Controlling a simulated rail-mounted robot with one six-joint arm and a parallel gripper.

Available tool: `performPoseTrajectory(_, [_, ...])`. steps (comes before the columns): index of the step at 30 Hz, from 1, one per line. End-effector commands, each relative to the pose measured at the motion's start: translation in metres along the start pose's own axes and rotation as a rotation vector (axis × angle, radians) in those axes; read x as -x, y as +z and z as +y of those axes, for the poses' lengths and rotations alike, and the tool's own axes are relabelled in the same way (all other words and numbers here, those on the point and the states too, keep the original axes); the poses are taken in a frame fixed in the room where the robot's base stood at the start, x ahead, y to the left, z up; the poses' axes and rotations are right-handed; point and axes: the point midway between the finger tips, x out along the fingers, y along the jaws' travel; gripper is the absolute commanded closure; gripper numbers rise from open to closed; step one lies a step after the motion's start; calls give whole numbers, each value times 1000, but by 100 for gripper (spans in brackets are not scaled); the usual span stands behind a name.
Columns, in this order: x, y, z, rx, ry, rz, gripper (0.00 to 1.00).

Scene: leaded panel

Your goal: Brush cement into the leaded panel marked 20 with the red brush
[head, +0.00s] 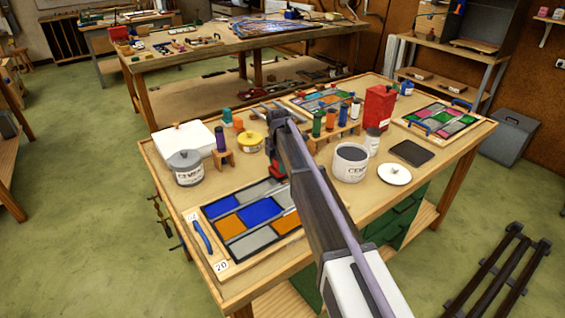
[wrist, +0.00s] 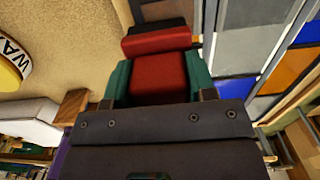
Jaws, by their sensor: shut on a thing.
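The leaded panel marked 20 (head: 259,210) lies flat at the front left of the bench, with blue, orange and grey panes and a blue handle (head: 203,237) on its left side. Its panes also show at the right of the wrist view (wrist: 270,85). My gripper (head: 275,160) is over the panel's back edge. In the wrist view my gripper (wrist: 157,78) has its green fingers shut on the red brush (wrist: 157,72), whose dark bristle end points away. I cannot tell whether the bristles touch the panel. An open cement tub (head: 350,163) stands right of my arm.
A closed-looking grey cement tub (head: 187,168), a yellow wax tin (head: 250,142) and a purple bottle (head: 221,138) stand behind the panel. A white lid (head: 394,174) and a dark tray (head: 412,153) lie at right. Other panels lie at the back (head: 318,99) and right (head: 440,120).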

Motion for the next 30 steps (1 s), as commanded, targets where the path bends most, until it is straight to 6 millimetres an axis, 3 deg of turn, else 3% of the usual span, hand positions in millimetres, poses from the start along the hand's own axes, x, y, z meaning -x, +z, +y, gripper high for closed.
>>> performPoseTrajectory(7, [0, -3, 0, 0, 0, 0, 68])
performPoseTrajectory(15, [0, -24, 0, 0, 0, 0, 68])
performPoseTrajectory(23, [0, -24, 0, 0, 0, 0, 68])
performPoseTrajectory(30, [0, -24, -20, -2, 0, 0, 68])
